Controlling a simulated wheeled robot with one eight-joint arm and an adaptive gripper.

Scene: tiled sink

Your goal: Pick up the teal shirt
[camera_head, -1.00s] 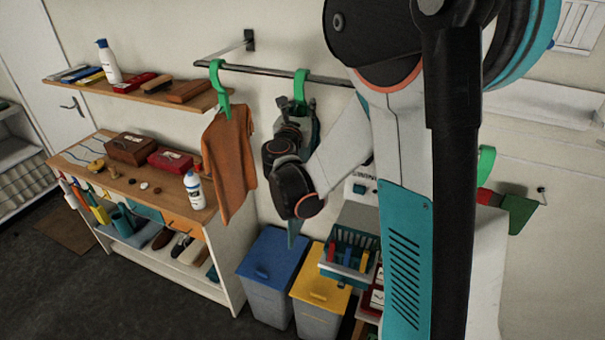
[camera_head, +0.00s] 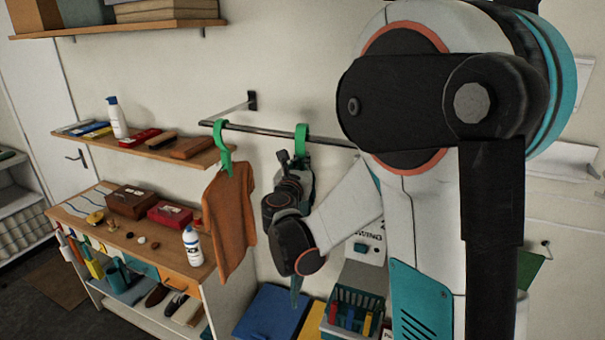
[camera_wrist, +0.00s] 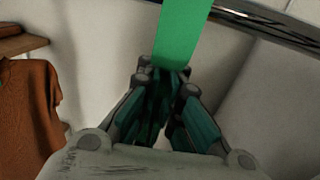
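The teal shirt (camera_head: 296,288) hangs below a green hanger (camera_head: 301,140) on the wall rail. Most of it is hidden behind my arm in the head view; only narrow teal strips show. My gripper (camera_head: 298,160) is at the shirt's top, just under the hanger. In the wrist view, the fingers of my gripper (camera_wrist: 170,78) are close together, with dark teal cloth between them. They look shut on the shirt, right below the green hanger strip (camera_wrist: 183,35).
An orange shirt (camera_head: 229,222) hangs to the left on another green hanger (camera_head: 222,147). The rail (camera_head: 262,130) runs above. A wooden shelf (camera_head: 150,150), a workbench with boxes and a bottle (camera_head: 192,246), a blue bin lid (camera_head: 272,313) and a teal basket (camera_head: 352,312) stand nearby.

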